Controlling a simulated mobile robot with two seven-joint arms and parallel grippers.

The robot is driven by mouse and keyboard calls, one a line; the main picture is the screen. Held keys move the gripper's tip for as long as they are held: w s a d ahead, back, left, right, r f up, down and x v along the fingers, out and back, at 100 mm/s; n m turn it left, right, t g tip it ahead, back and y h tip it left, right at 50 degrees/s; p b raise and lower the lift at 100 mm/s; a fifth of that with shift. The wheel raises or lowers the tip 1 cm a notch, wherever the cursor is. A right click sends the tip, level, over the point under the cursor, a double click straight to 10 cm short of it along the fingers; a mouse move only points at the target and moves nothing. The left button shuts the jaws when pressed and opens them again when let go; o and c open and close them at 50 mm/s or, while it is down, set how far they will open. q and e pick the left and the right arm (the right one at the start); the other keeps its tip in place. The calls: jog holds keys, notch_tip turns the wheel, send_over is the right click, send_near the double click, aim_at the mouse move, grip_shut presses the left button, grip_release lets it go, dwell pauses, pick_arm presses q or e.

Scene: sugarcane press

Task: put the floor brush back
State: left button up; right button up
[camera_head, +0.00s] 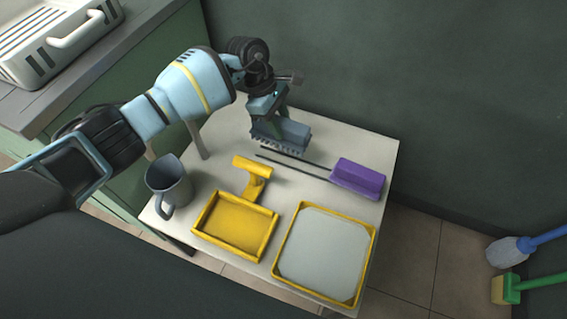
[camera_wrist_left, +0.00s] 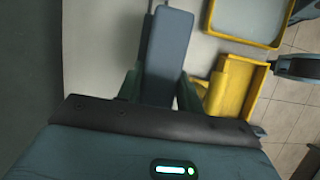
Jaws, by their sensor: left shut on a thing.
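The floor brush (camera_head: 281,133), a blue-grey block with dark bristles facing down, is in my left gripper (camera_head: 268,100) over the back of the white table. My left gripper is shut on it from above. I cannot tell whether the bristles touch the table. In the left wrist view the brush (camera_wrist_left: 168,50) extends forward between the fingers of my left gripper (camera_wrist_left: 160,88). A yellow dustpan (camera_head: 235,225) with a raised handle lies on the table in front of the brush. My right gripper is not in view.
The white table (camera_head: 230,135) also holds a grey jug (camera_head: 168,184), a yellow-rimmed tray (camera_head: 283,235) and a purple block (camera_head: 358,176). Two thin dark strips (camera_head: 290,164) run beside the block. Blue (camera_head: 512,250) and green-yellow (camera_head: 505,289) long-handled brushes are at right. A dark wall stands behind.

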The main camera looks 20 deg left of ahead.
pick_arm(q)
jog(key=shift+w+f, duration=0.25)
jog(key=shift+w, duration=0.1)
jog(key=shift+w+r, duration=0.1)
notch_tip(320, 180, down, 6)
jog(key=shift+f+b, duration=0.1)
jog(key=shift+b, duration=0.8)
jog(key=shift+f, duration=0.25)
notch_tip(320, 180, down, 3)
jog(key=shift+f+b, duration=0.15)
jog(key=shift+b, duration=0.4)
jog(key=shift+f, duration=0.1)
